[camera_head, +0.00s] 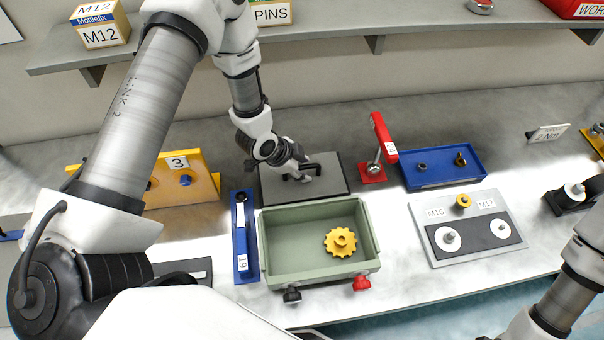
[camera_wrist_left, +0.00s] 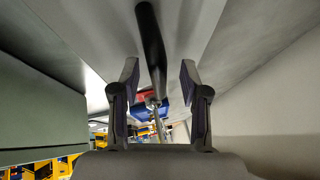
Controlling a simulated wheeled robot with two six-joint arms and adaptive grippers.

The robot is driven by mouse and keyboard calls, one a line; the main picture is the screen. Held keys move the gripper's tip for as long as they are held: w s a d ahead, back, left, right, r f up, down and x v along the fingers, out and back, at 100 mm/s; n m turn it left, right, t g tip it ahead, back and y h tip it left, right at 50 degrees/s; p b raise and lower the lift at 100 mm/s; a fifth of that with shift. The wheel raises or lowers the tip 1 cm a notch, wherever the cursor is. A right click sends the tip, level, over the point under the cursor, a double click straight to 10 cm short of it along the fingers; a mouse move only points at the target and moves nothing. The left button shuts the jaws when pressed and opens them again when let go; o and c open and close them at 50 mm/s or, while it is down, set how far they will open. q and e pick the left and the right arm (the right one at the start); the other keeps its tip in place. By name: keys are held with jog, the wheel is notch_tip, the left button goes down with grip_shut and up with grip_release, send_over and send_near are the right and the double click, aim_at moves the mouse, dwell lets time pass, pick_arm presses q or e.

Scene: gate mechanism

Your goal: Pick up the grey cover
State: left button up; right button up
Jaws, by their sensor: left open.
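The grey cover (camera_head: 332,186) is a flat dark grey plate lying on the bench behind the green box. It has a black handle (camera_head: 316,168) on top. My left gripper (camera_head: 303,174) is at the handle, above the plate, and hides part of it. In the left wrist view, the black handle (camera_wrist_left: 152,45) runs between the two spread fingers of my left gripper (camera_wrist_left: 160,85), with space on both sides. The fingers are open and not closed on it. My right arm shows at the lower right, but its gripper is out of view.
The green box (camera_head: 270,262) holds a yellow gear (camera_head: 340,241). A red clamp-like stand (camera_head: 383,145) and a blue tray (camera_head: 440,170) stand right of the cover. A blue holder (camera_head: 240,240) and a yellow fixture (camera_head: 190,180) are to the left. A shelf (camera_head: 350,45) runs behind.

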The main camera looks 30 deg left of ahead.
pick_arm(q)
jog(key=shift+s+r, duration=0.1)
grip_shut()
